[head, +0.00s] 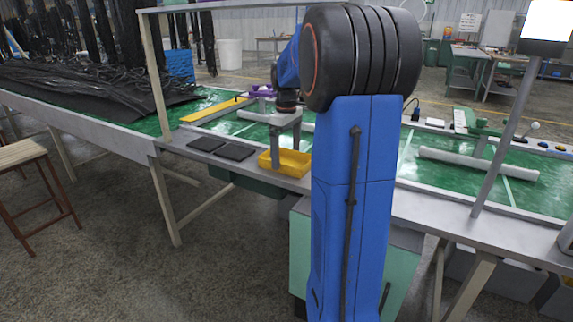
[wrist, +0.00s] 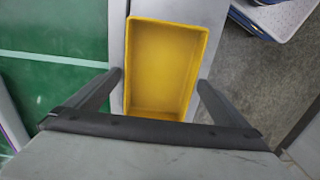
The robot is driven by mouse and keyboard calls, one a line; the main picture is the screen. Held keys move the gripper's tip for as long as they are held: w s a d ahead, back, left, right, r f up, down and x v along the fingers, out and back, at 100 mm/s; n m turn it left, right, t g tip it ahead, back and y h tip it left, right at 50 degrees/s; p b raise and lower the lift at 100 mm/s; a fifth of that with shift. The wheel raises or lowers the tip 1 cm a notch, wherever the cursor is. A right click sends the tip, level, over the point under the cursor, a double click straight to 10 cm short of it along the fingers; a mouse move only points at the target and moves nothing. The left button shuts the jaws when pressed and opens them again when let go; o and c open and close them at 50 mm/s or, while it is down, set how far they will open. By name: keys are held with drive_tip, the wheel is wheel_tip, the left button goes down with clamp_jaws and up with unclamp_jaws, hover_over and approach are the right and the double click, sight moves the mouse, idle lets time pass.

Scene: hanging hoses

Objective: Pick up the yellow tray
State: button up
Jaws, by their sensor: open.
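The yellow tray (head: 293,163) is a small, empty, rectangular open box on the grey front edge of the green table in the head view. In the wrist view the yellow tray (wrist: 163,65) lies between my two fingers. My gripper (wrist: 160,82) is open, with one finger to the left of the tray and one to the right. In the head view my gripper (head: 286,145) points down at the tray. My blue arm hides part of the table to the right.
Two dark flat pads (head: 222,149) lie left of the tray on the table edge. A long yellow bar (head: 217,109) lies behind. Black hoses (head: 85,85) cover the left end. A grey post (head: 508,125) stands at the right. The floor in front is open.

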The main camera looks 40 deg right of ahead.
drive_tip(key=shift+c, duration=0.6)
drive_tip(key=c, duration=0.9)
drive_tip(key=shift+o, duration=0.2)
